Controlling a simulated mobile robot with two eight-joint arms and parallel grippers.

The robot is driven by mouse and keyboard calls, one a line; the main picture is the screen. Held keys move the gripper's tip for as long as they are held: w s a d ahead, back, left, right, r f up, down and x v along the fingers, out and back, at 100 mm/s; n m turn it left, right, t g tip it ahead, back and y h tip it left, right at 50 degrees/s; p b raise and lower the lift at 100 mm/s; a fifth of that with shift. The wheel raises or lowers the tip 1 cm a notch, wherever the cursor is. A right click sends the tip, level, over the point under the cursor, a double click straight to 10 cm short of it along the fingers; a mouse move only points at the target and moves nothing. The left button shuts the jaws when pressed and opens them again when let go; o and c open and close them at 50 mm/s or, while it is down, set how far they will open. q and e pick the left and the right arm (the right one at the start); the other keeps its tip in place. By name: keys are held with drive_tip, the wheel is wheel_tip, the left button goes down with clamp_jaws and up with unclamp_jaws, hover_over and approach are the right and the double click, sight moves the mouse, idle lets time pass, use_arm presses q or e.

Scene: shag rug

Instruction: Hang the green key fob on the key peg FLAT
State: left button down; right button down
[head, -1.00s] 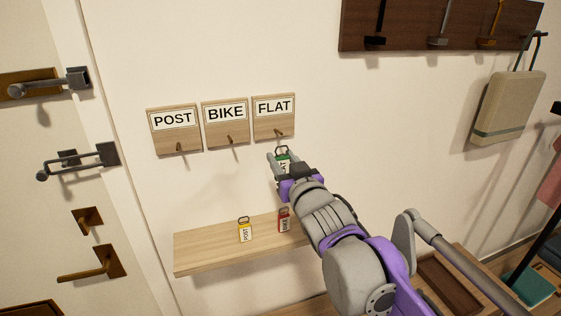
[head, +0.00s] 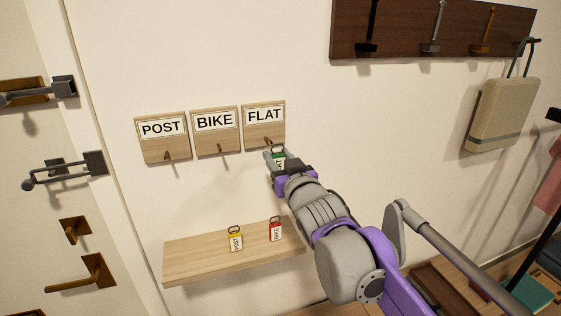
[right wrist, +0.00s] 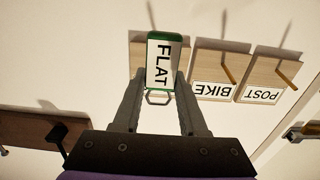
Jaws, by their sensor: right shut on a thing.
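The green key fob (head: 279,160) has a metal ring on top and a white FLAT label. My right gripper (head: 275,161) is shut on it. In the right wrist view the fob (right wrist: 163,62) sits between the fingertips (right wrist: 160,75), its ring towards the palm. The key peg FLAT (head: 268,143) sticks out of the wooden FLAT board (head: 263,114). In the head view the fob is just below and slightly right of this peg, and no contact shows. In the right wrist view the fob covers part of the FLAT board and its peg is hidden. My left gripper is out of view.
The BIKE board (head: 215,120) and POST board (head: 161,128) hang to the left, their pegs empty. Below, a wooden shelf (head: 190,262) holds a yellow fob (head: 236,241) and a red fob (head: 275,231). A dark coat rack (head: 410,38) is at upper right.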

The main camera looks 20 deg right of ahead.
sight(265, 144)
drive_tip(key=shift+w+a+f+b, duration=0.1)
drive_tip(key=shift+w+f+b, duration=0.1)
drive_tip(key=shift+w, duration=1.2)
drive_tip(key=shift+w+f+b, duration=0.1)
drive_tip(key=shift+w+b, duration=0.05)
drive_tip(key=shift+w, duration=1.25)
drive_tip(key=shift+w+f, duration=0.35)
drive_tip(key=shift+w, duration=0.35)
drive_tip(key=shift+c, duration=1.8)
unclamp_jaws()
